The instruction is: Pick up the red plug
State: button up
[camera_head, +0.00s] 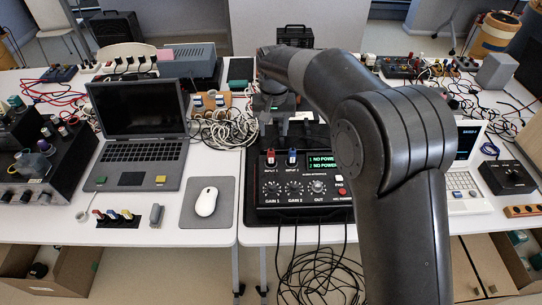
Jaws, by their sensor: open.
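A small red plug (271,157) stands upright at the input 1 position on a black audio interface (328,209). A blue plug (292,157) stands beside it at input 2. My gripper (284,124) is behind and above the two plugs, pointing down, with its jaws open and apart from the red plug. Its fingertips are dark and hard to make out against the dark device. My arm comes in from the lower right and covers the interface's right part. A row of small coloured plugs (118,216), one reddish, lies in front of the laptop.
A laptop (145,151), a grey mouse pad (224,219) with a white mouse (206,201) and a black knob box (40,174) stand left. White cables (222,128) lie left of my gripper. A white laptop (464,180) stands right. Black cables (318,274) hang in front.

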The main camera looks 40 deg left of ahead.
aim_at(271, 150)
jog(key=f, duration=0.3)
jog(key=s+a+f, duration=0.1)
jog(key=f, duration=0.1)
jog(key=shift+f, duration=0.3)
jog(key=shift+w+f, duration=0.2)
jog(key=shift+f, duration=1.35)
jog(key=shift+w+f, duration=0.15)
jog(key=shift+f, duration=1.35)
jog(key=shift+c, duration=0.2)
grip_shut()
